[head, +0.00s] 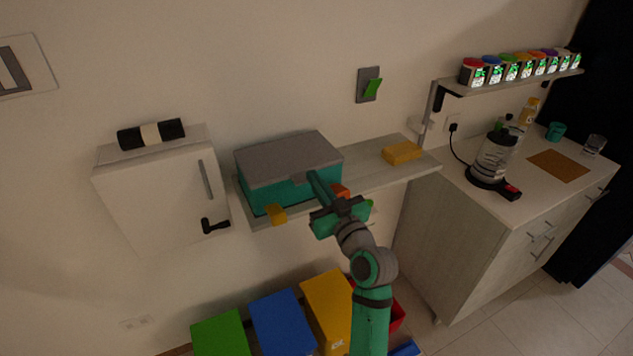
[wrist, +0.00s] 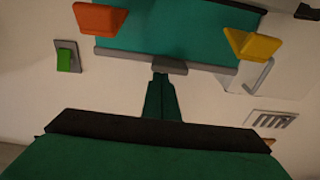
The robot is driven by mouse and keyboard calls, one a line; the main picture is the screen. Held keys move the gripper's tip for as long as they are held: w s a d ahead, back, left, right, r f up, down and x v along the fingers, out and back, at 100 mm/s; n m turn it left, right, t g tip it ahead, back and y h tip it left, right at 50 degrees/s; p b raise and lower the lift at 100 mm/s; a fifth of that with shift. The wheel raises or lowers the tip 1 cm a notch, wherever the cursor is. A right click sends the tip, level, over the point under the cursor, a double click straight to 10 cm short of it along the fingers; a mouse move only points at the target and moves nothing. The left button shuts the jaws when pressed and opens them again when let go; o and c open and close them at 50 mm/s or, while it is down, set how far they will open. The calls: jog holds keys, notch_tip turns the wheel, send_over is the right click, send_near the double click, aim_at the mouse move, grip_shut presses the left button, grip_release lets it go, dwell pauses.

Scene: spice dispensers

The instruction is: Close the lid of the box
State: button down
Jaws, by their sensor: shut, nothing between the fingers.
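The box has a teal body (head: 262,193) and a grey lid (head: 288,156), and it sits on a wall shelf. The lid lies flat over the body; I cannot tell whether it is fully seated. A yellow latch (head: 276,214) and an orange latch (head: 340,190) stick out from the front. In the wrist view the orange latch (wrist: 100,19) and yellow latch (wrist: 250,45) flank the teal wall (wrist: 170,30), with the lid's grey tab (wrist: 170,66) between them. My gripper (head: 313,177) is shut and empty, its tips at or very near this tab (wrist: 160,75).
A yellow block (head: 402,153) lies on the shelf (head: 365,172) right of the box. A white cabinet (head: 155,195) hangs at left. Coloured bins, including a blue one (head: 282,322), stand below. A counter (head: 520,190) with a kettle (head: 492,160) is at right.

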jog(key=r+v, duration=0.1)
jog(key=v, duration=0.9)
jog(key=s+a+f+m+h, duration=0.1)
jog(key=s+f+m+h, duration=0.3)
jog(key=s+f, duration=0.5)
jog(key=s+f+m+h, duration=0.4)
jog(key=s+f+m, duration=0.1)
jog(key=f, duration=0.8)
jog(key=s+f+n+g+h, duration=0.1)
jog(key=s+f+n, duration=0.2)
jog(key=s, duration=2.5)
jog(key=shift+a+h, duration=0.15)
jog(key=shift+h, duration=0.15)
jog(key=shift+f, duration=0.1)
